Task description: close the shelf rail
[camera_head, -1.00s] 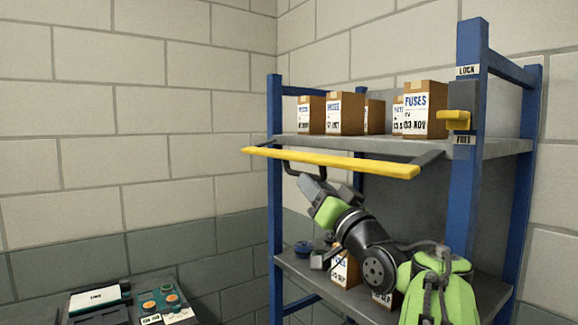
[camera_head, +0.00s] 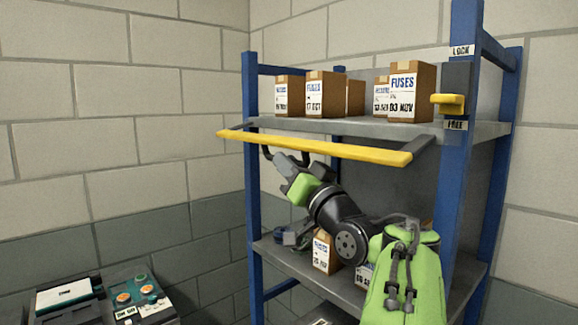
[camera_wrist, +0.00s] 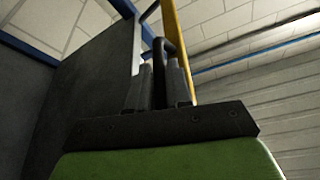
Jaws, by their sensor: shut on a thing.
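The shelf rail (camera_head: 320,147) is a yellow bar on grey end arms. It sticks out in front of the upper shelf (camera_head: 350,126), at about or just below the level of its edge. A dark looped handle (camera_head: 267,153) hangs under the rail's left part. My gripper (camera_head: 284,166) is shut on this handle from below. In the wrist view the dark handle (camera_wrist: 159,75) stands between my two fingers, with the yellow rail (camera_wrist: 178,50) above. A yellow latch lever (camera_head: 449,103) on the right post sits between the LOCK and FREE labels, nearer FREE.
Several cardboard fuse boxes (camera_head: 325,95) stand on the upper shelf behind the rail. The lower shelf (camera_head: 345,287) holds more boxes, partly hidden by my arm. Blue posts (camera_head: 252,180) flank the rack. A bench with devices (camera_head: 135,295) is at lower left.

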